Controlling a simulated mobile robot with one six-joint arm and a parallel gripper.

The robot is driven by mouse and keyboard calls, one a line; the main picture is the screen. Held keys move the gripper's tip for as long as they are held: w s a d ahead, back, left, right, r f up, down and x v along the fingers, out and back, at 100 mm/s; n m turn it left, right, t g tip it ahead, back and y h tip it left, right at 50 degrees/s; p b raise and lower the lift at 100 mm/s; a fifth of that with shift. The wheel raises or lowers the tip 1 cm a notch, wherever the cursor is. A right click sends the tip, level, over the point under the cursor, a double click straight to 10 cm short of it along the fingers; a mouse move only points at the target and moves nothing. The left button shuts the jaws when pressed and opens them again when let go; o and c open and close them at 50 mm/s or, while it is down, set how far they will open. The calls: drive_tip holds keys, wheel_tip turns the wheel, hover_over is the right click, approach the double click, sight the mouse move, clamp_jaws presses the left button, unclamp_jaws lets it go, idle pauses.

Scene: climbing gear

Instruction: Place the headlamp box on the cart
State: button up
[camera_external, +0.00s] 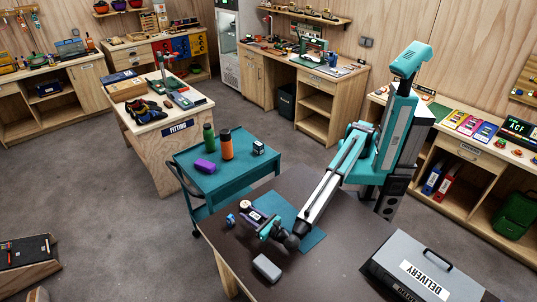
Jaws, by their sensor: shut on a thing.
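My gripper (264,228) is low over the dark table, its fingers shut on a small dark purple box (256,215) with a pale label, which I take for the headlamp box. The fingers partly cover it, and I cannot tell whether it touches the table. The teal cart (212,182) stands beyond the table. On its top are a green bottle (208,137), an orange bottle (226,144), a purple case (204,166) and a small dark and white box (258,148). The cart top's front and right part is bare.
The dark table (330,265) also holds a teal mat (311,239), a grey box (267,268), a pale round item (245,204), a small blue item (230,219) and a large grey delivery case (400,262). A wooden fitting table (160,165) stands left of the cart.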

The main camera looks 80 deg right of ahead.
drive_tip(key=shift+w+a, duration=0.1)
drive_tip(key=shift+w+a+f, duration=0.1)
drive_tip(key=shift+w+a, duration=0.5)
drive_tip(key=shift+w, duration=0.05)
drive_tip(key=shift+s+d+f+p, duration=0.1)
drive_tip(key=shift+f+p, duration=0.75)
drive_tip(key=shift+f, duration=0.65)
drive_tip(key=shift+f, duration=0.1)
drive_tip(key=o, duration=1.2)
drive_tip(key=shift+f+b, duration=0.2)
drive_tip(key=shift+b, duration=0.25)
drive_tip(key=b+v, duration=0.1)
drive_tip(key=v, duration=0.6)
drive_tip(key=b+v, duration=0.1)
drive_tip(key=v, duration=0.5)
drive_tip(key=shift+s+r, duration=0.2)
drive_tip(key=shift+s, duration=0.15)
drive_tip(key=shift+o, duration=0.5)
